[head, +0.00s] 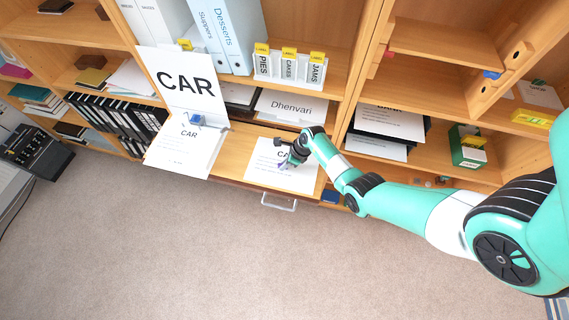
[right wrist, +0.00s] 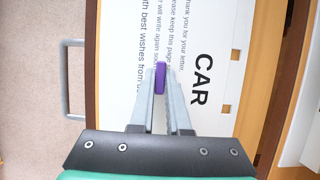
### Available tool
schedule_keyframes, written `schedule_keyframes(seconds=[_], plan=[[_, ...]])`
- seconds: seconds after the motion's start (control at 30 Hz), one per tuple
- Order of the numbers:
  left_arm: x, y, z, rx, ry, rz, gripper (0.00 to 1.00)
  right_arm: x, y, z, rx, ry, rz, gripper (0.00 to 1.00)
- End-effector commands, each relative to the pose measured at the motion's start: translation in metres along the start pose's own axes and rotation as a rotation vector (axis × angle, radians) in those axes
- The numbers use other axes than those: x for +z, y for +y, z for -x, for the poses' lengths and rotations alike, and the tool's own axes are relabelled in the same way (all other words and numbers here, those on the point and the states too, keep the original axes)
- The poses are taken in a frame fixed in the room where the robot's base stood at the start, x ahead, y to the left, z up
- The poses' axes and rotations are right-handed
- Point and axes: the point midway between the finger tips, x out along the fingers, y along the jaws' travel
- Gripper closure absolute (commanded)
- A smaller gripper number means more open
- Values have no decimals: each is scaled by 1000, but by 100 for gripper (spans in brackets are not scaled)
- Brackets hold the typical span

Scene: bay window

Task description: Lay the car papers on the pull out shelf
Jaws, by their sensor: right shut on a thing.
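The car papers (head: 265,177) are a white sheet headed CAR, lying flat over the wooden pull out shelf (head: 236,150). In the right wrist view the papers (right wrist: 205,45) fill the middle, with two square holes showing wood beneath. My right gripper (head: 288,164) is above them, its fingers closed on a small purple piece (right wrist: 160,78) at the papers. The fingers hide part of the print. Whether the sheet touches the shelf everywhere I cannot tell. My left gripper is not in view.
A CAR sign (head: 184,88) and another CAR sheet (head: 184,158) are left of the shelf, with a blue object (head: 197,120) between them. The shelf's metal handle (head: 279,203) faces the carpet. A Dhenvari sheet (head: 290,106) and paper stacks (head: 388,122) lie in compartments behind.

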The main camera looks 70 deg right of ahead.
Motion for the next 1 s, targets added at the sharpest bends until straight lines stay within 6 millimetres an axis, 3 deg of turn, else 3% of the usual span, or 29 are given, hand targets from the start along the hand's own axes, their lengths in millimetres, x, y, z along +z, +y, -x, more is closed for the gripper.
schedule_keyframes(seconds=[0.67, 0.7, 0.87, 1.0], plan=[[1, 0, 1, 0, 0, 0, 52, 0, 0, -2, -1, -2, 1, 100], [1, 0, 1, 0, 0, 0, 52, 0, -1, -1, -2, -2, 1, 80], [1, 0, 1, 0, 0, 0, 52, 0, 0, -1, -1, -1, 1, 51], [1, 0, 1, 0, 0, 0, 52, 0, 0, -2, -1, -1, 1, 50]])
